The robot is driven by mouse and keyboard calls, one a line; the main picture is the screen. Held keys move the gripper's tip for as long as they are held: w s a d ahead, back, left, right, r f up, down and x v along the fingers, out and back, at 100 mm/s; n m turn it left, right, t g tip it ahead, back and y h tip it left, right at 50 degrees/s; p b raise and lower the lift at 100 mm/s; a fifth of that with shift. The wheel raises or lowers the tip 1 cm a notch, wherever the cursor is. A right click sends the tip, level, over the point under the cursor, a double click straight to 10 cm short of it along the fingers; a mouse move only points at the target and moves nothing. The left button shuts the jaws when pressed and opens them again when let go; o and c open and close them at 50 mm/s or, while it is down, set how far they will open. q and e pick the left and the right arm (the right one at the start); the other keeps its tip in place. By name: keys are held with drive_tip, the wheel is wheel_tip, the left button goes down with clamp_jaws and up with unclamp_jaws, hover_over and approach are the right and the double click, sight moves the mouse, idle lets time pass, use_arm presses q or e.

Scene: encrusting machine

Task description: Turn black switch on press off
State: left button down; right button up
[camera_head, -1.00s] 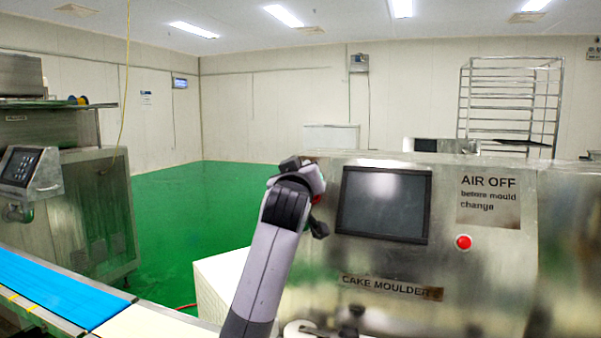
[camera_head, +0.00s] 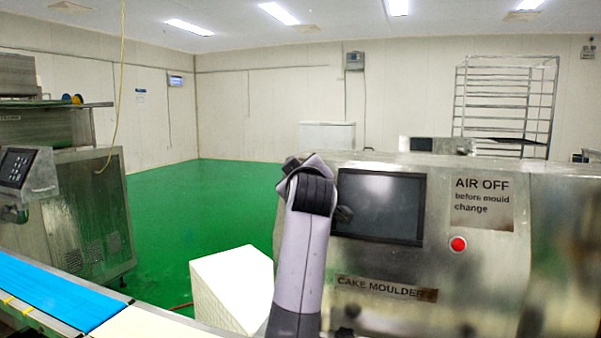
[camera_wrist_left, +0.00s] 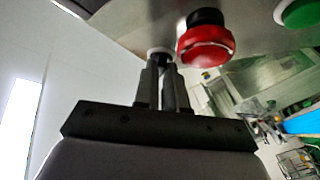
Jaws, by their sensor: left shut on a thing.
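In the left wrist view my left gripper (camera_wrist_left: 161,66) has its two narrow fingers close together. Their tips are at a small dark switch with a pale ring (camera_wrist_left: 158,51) on the metal panel, and they are shut on it. The fingers cover most of the switch, so its turn position is hidden. In the head view my left arm rises in front of the press (camera_head: 470,265); its gripper and the switch cannot be made out there. My right gripper is in neither view.
A red mushroom button (camera_wrist_left: 205,45) sits close right of the fingers, and a green button (camera_wrist_left: 299,11) is farther right. The press front has a dark screen (camera_head: 378,205) and a red button (camera_head: 458,244). A blue conveyor (camera_head: 60,293) lies left; green floor (camera_head: 190,205) is clear.

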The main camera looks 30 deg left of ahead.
use_arm(q)
drive_tip(key=c, duration=1.2)
unclamp_jaws()
drive_tip(key=b+v, duration=0.1)
drive_tip(key=v, duration=0.6)
drive_tip(key=shift+s, duration=0.2)
